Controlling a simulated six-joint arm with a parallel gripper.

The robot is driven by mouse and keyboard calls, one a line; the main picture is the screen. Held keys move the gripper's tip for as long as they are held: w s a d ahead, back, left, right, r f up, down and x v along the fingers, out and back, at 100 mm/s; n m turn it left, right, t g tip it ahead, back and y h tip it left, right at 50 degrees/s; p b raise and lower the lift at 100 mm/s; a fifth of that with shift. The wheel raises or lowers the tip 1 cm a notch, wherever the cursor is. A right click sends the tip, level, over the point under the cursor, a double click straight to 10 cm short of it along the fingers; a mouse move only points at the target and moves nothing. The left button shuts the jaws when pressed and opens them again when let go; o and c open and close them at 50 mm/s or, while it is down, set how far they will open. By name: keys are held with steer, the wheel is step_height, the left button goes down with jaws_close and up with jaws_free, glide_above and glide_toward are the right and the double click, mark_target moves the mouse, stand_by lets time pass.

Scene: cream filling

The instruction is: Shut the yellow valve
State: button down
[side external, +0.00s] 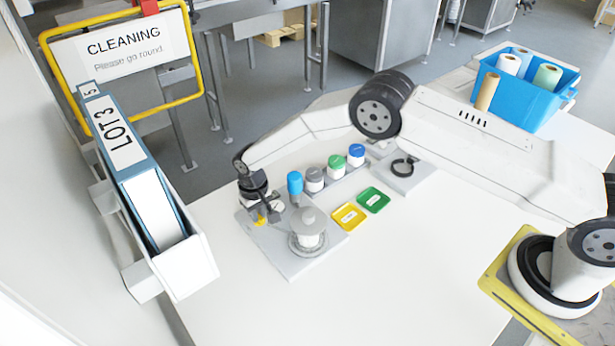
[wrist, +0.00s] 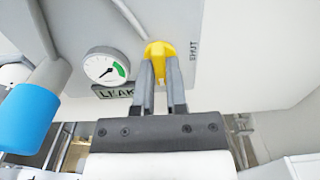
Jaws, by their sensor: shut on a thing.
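The yellow valve (wrist: 160,48) shows at the top middle of the wrist view, on a grey plate beside a printed SHUT mark (wrist: 193,48). My gripper (wrist: 161,72) has its two fingers closed on the valve's yellow handle, one on each side. The fingers hide part of the handle, so its exact turn is hard to read. In the side view my gripper (side external: 264,209) is low over the left end of the grey base plate (side external: 291,268), and a little of the yellow valve (side external: 261,219) shows under it.
A dial gauge (wrist: 106,67) with a LEAK label (wrist: 115,92) is left of the valve. A grey-lidded vessel (side external: 309,226) and a blue-topped part (side external: 295,184) stand close to my gripper. Yellow (side external: 349,216) and green (side external: 373,200) trays lie to the right. The front table is clear.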

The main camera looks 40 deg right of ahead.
steer(key=n, duration=0.4)
steer(key=shift+n, duration=0.3)
steer(key=n, duration=0.4)
steer(key=shift+n, duration=0.3)
steer(key=n, duration=0.4)
steer(key=shift+n, duration=2.3)
steer(key=c, duration=0.7)
jaws_free()
steer(key=shift+o, duration=0.2)
steer(key=shift+r, duration=0.1)
